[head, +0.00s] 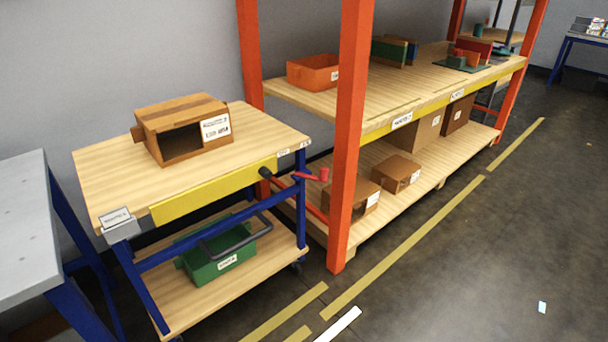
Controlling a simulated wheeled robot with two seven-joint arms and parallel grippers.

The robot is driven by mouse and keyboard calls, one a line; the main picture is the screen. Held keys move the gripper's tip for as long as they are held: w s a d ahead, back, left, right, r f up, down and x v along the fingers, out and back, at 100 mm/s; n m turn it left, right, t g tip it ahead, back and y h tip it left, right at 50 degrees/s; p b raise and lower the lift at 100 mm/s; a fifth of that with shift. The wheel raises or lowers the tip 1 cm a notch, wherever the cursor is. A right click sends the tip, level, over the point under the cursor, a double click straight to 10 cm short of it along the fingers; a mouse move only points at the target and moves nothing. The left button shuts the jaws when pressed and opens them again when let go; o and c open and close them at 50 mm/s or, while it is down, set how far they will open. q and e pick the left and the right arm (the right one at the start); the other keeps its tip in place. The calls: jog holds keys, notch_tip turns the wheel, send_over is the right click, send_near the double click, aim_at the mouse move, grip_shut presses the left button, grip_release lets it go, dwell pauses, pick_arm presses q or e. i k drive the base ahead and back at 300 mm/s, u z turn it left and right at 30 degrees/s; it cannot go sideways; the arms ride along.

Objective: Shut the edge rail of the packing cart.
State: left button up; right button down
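The packing cart (255,128) stands at the left of the head view, with a pale wooden top and a blue frame. A yellow strip (205,195) runs along the front edge of its top. A black fitting (268,171) sits at the strip's right end, and a grey block (125,231) is at the front left corner. A red bar with a red knob (323,174) sticks out past the cart's right front corner. I cannot tell which piece is the edge rail or whether it is latched. Neither of my grippers is in view.
An open brown box (185,128) stands on the cart top, and a green bin (222,253) is on its lower shelf. An orange-post rack (349,130) stands close at the right. A grey bench (28,225) is at left.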

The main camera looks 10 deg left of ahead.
aim_at(174, 208)
jog(key=u, duration=0.55)
jog(key=i, duration=0.85)
jog(key=u, duration=0.85)
